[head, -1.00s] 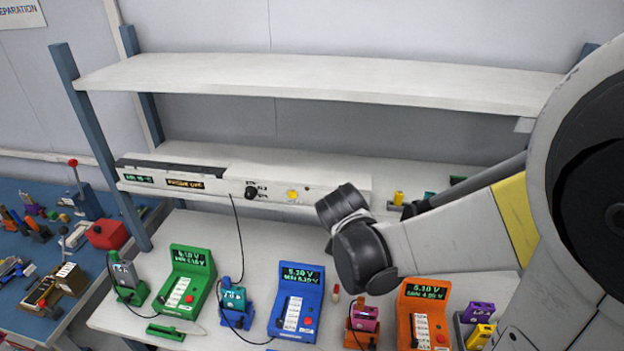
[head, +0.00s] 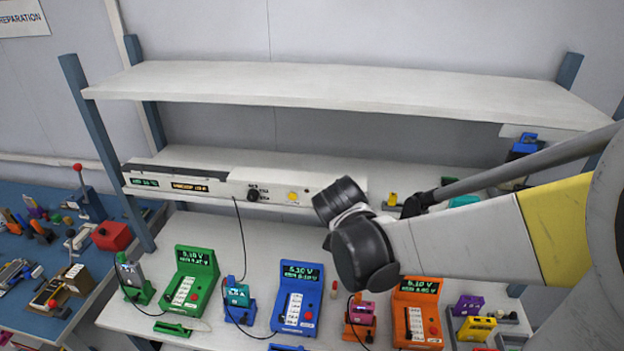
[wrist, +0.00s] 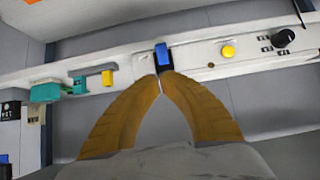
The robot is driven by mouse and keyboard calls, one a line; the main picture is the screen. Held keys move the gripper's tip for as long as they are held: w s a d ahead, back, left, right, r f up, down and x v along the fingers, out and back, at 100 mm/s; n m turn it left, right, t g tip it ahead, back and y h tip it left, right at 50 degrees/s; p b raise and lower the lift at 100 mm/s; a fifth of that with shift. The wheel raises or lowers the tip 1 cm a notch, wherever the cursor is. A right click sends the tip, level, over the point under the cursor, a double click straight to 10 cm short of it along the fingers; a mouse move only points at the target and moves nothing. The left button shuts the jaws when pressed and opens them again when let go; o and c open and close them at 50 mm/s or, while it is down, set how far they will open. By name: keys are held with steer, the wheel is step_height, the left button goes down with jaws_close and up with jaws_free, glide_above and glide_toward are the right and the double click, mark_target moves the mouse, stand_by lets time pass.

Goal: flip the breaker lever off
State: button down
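In the wrist view a blue lever (wrist: 162,53), which I take for the breaker lever, stands on a dark mount on the pale shelf-front panel (wrist: 208,53). My gripper (wrist: 161,76) has two tan fingers whose tips come together right at the lever's dark base. The fingers look closed with nothing clearly between them; whether they touch the lever I cannot tell. In the head view the lever is not visible, and my arm covers that part of the panel (head: 225,183). My fingers cannot be made out there.
A yellow button (wrist: 228,51) and a black knob (wrist: 284,38) sit beside the lever on the panel. Teal (wrist: 45,91) and yellow (wrist: 107,77) parts are on its other side. Below, the bench holds green (head: 190,278), blue (head: 297,297) and orange (head: 416,313) testers.

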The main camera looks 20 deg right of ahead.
steer(key=s+a+r+p, duration=0.1)
steer(key=s+a+r, duration=0.1)
steer(key=s, duration=0.3)
steer(key=shift+a, duration=0.5)
